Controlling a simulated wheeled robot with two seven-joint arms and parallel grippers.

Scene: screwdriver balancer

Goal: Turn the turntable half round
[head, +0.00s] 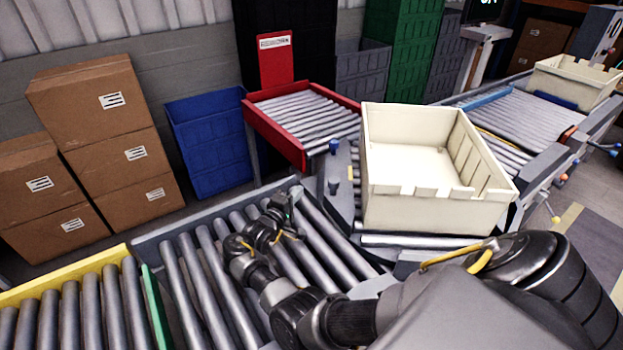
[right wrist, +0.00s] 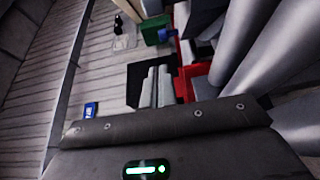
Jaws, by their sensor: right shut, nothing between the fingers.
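The turntable (head: 342,203) is a grey round-edged roller platform in the middle of the head view. A large cream tote (head: 405,212) sits on it, upright and empty as far as I see, and hides most of its top. My right gripper (head: 286,203) is left of the turntable, above the grey roller conveyor, shut and empty. It looks apart from the tote, and its fingertips are small and dark. My left gripper is not in view.
A red-framed roller lane (head: 305,117) lies behind the turntable. Another roller lane (head: 515,118) runs back right, with a second cream tote (head: 572,80) at its far end. A yellow-and-green-edged lane (head: 70,310) is front left. Cardboard boxes (head: 100,105) and a blue crate (head: 212,140) stand behind.

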